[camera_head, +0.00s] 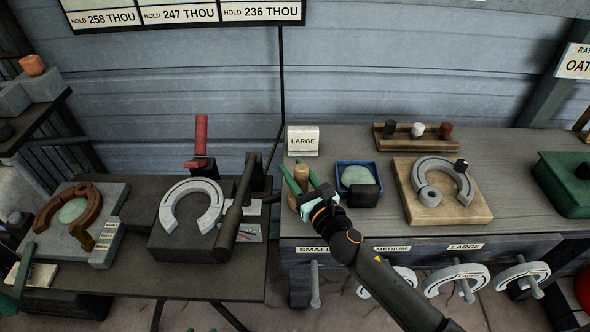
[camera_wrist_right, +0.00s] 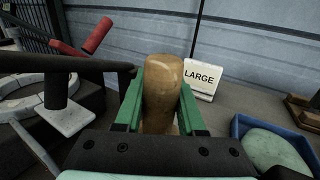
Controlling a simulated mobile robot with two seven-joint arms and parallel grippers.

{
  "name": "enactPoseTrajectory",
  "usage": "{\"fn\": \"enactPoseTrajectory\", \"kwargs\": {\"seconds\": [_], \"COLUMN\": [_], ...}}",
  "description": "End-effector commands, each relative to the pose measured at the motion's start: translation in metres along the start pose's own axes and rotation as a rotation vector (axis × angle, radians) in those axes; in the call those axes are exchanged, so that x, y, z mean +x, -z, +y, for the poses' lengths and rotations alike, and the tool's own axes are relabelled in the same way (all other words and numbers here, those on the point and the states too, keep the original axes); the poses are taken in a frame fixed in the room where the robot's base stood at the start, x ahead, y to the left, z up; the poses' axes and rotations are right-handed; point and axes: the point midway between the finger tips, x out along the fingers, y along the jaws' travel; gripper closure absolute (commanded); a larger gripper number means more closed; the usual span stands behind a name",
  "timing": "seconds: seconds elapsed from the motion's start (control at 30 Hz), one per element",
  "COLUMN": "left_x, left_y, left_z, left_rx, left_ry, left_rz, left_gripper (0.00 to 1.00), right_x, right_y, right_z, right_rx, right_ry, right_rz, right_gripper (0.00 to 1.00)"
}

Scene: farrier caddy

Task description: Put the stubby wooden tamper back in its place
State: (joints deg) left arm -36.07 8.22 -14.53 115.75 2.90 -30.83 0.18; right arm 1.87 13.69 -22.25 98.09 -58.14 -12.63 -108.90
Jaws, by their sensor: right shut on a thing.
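The stubby wooden tamper (camera_head: 301,173) is a short tan cylinder with a rounded top. It stands roughly upright between the green fingers of my right gripper (camera_head: 298,177), near the left end of the right bench. The right wrist view shows the tamper (camera_wrist_right: 162,90) large, with a finger pressed against each side. Its lower end is hidden by the gripper, so I cannot tell whether it touches the bench. At the lower left edge of the head view, a green finger-like piece, probably my left gripper (camera_head: 22,268), is partly cut off.
A LARGE sign (camera_head: 303,141) stands behind the tamper. A blue tray (camera_head: 344,203) with a pale green disc is just right of it. A wooden board (camera_head: 445,211) bears a grey horseshoe. Left of the gripper, a dark block (camera_head: 185,245) carries a horseshoe beside a long dark tool (camera_head: 234,215).

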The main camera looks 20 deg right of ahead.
Motion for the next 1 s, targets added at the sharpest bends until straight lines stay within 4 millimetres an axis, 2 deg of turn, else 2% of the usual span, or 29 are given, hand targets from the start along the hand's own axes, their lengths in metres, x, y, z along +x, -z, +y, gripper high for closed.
{"fn": "enactPoseTrajectory", "kwargs": {"seconds": [0.27, 0.3, 0.57, 1.0], "left_x": [0.0031, 0.0025, 0.0019, 0.0019], "left_y": [-0.0041, -0.0037, -0.0055, -0.0064], "left_z": [-0.0008, -0.0007, -0.0006, -0.0007], "left_rx": [0.000, 0.000, -0.001, -0.001], "left_ry": [0.001, 0.001, 0.001, 0.001], "left_rz": [-0.001, -0.001, -0.005, -0.007], "left_gripper": [0.50, 0.50, 0.50, 0.50], "right_x": [0.0003, 0.0003, 0.0001, -0.0002], "right_y": [0.0038, 0.0027, 0.0033, 0.0046], "right_z": [-0.0001, -0.0001, -0.0001, -0.0001], "right_rx": [-0.001, -0.001, -0.001, 0.000], "right_ry": [0.000, 0.000, 0.000, 0.000], "right_rz": [-0.002, -0.003, -0.001, 0.001], "right_gripper": [1.00, 0.57, 0.28, 0.26]}}
